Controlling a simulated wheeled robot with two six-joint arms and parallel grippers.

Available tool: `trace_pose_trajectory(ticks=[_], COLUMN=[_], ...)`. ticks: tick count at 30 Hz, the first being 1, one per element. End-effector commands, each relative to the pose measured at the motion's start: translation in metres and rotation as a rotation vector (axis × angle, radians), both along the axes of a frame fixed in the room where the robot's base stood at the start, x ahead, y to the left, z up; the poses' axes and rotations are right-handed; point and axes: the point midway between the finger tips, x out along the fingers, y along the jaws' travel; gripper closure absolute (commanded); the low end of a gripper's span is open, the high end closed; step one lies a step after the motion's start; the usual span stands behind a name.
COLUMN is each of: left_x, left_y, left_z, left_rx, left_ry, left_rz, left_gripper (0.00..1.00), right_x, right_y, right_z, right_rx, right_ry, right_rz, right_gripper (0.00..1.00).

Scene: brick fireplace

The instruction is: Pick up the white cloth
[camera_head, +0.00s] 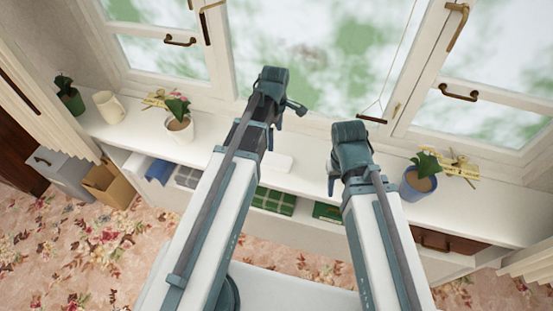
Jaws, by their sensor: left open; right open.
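A small flat white item (275,163), which may be the white cloth, lies on the white window ledge (310,178) between my two arms. Its left part is hidden behind my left arm, and white on white makes its outline faint. My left gripper (287,118) is open above the ledge near the window, on the far side of the white item. My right gripper (334,178) is open to the right of it, above the ledge. Both grippers look empty and are partly hidden by their own arms.
Potted plants (180,128) (420,178) and a cream jug (108,106) stand on the ledge. Folded cloths, blue (160,171), grey checked (187,177) and green checked (273,200), lie in the shelf below.

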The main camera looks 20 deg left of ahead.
Motion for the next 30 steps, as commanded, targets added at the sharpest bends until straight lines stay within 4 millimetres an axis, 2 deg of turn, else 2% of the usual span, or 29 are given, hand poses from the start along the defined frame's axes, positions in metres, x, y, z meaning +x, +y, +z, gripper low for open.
trace_pose_trajectory(ticks=[5,19,30], left_x=[0.000,0.000,-0.001], left_y=[0.000,0.000,-0.001], left_z=[-0.017,-0.081,-0.088], left_rx=[0.000,0.000,0.000], left_ry=[0.000,0.000,0.000], left_rz=[-0.001,-0.001,-0.001], left_gripper=[0.00,0.00,0.00], right_x=[0.000,0.000,0.000], right_y=[0.000,0.000,0.000], right_z=[-0.017,-0.081,-0.088], right_rx=[0.000,0.000,0.000], right_ry=[0.000,0.000,0.000], right_rz=[0.000,0.000,0.000], right_gripper=[0.50,0.50,0.50])
